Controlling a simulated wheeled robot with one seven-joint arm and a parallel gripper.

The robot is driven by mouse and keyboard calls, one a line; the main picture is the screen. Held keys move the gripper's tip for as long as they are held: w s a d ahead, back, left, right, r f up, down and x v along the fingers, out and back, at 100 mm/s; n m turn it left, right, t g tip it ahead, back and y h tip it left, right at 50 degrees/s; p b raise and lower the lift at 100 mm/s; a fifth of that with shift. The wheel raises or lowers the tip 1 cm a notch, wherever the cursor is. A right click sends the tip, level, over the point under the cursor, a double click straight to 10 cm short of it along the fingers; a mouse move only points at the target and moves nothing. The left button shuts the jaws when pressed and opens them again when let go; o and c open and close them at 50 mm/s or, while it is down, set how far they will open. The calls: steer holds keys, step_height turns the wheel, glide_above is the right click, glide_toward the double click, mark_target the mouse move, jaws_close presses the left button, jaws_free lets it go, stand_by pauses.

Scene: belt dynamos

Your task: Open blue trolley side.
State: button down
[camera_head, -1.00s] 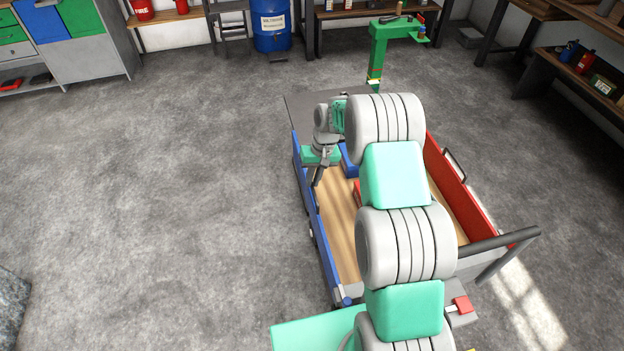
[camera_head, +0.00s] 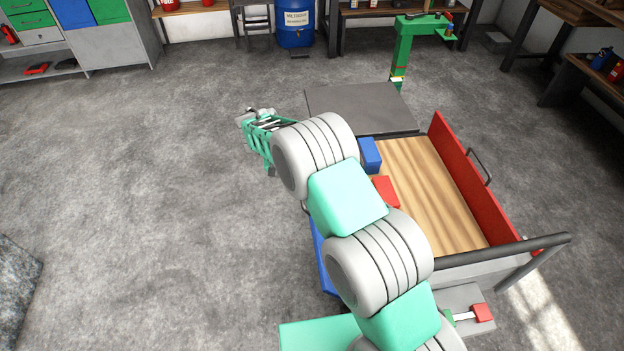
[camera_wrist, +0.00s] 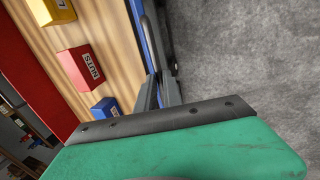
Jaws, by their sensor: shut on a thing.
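The blue trolley side (camera_head: 324,262) shows at the left edge of the trolley in the head view, partly hidden by my arm. It looks leaned outward, but its exact angle is hard to tell. In the wrist view it is a thin blue strip (camera_wrist: 139,12) between the wooden deck and the floor. My gripper (camera_wrist: 160,82) is shut on the dark handle (camera_wrist: 151,30) beside this strip. In the head view my arm reaches out past the trolley's left edge, and the fingertips are hidden or too small to make out.
The wooden deck (camera_head: 440,200) carries a blue box (camera_head: 369,155) and a red box (camera_head: 385,190); the wrist view also shows a yellow box (camera_wrist: 52,10). The red side (camera_head: 465,180) stands upright at right. A green post (camera_head: 402,55) stands behind the trolley. Floor at left is clear.

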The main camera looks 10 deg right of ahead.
steer(key=a+f+b, duration=0.4)
steer(key=a+f, duration=0.3)
steer(key=shift+a+h, duration=0.2)
steer(key=shift+h, duration=0.1)
steer(key=c, duration=2.1)
jaws_free()
steer(key=shift+r, duration=0.2)
steer(key=o, duration=0.6)
steer(key=shift+d, duration=0.15)
steer(key=p+v, duration=0.1)
steer(key=v, duration=0.6)
steer(key=shift+r, duration=0.35)
